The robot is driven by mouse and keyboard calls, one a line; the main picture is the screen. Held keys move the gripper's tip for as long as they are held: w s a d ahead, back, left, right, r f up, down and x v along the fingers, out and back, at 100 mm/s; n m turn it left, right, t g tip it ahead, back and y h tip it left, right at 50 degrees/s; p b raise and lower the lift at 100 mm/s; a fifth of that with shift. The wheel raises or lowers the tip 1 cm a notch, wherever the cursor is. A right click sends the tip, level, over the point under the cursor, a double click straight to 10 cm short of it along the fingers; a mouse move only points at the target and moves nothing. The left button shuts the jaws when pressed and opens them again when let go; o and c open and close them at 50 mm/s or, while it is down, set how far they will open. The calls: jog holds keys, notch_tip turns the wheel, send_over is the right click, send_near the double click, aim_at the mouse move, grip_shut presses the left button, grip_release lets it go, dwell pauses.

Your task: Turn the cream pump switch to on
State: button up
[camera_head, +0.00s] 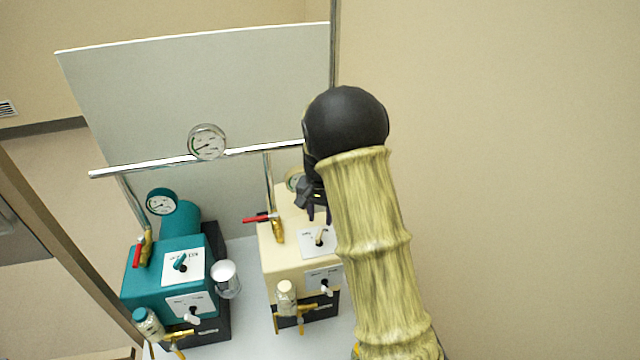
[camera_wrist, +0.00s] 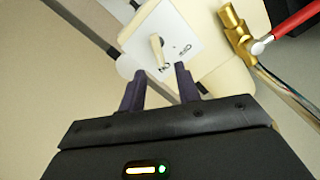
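The cream pump (camera_head: 273,262) stands on the white bench, right of the teal pump. Its switch (camera_head: 319,237) is a small cream lever on a white plate on the top face. In the wrist view the switch (camera_wrist: 157,53) is just beyond my fingertips, with lettering on the plate beside it; I cannot tell its setting for certain. My gripper (camera_head: 320,212) is above the switch plate, partly hidden by my arm. In the wrist view my gripper (camera_wrist: 158,75) has its two dark fingers apart, with nothing held between them. The fingers appear clear of the lever.
The teal pump (camera_head: 150,277) has its own switch and gauge. A red-handled valve (camera_head: 270,222) is left of the cream switch, and a capped bottle (camera_head: 286,298) is in front. A rail with a gauge (camera_head: 207,142) crosses behind.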

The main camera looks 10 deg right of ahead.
aim_at(320, 230)
notch_tip(320, 230, up, 13)
jog(key=b, duration=0.1)
jog(key=shift+f, duration=0.15)
dwell(0.7)
jog(key=s+f+n+t, duration=0.1)
jog(key=s+f+n, duration=0.2)
jog(key=s, duration=0.8)
jog(key=s+f+n+t, duration=0.1)
jog(key=s+f+n, duration=0.2)
jog(key=s, duration=0.8)
jog(key=shift+a+f+t, duration=0.3)
jog(key=shift+f, duration=0.35)
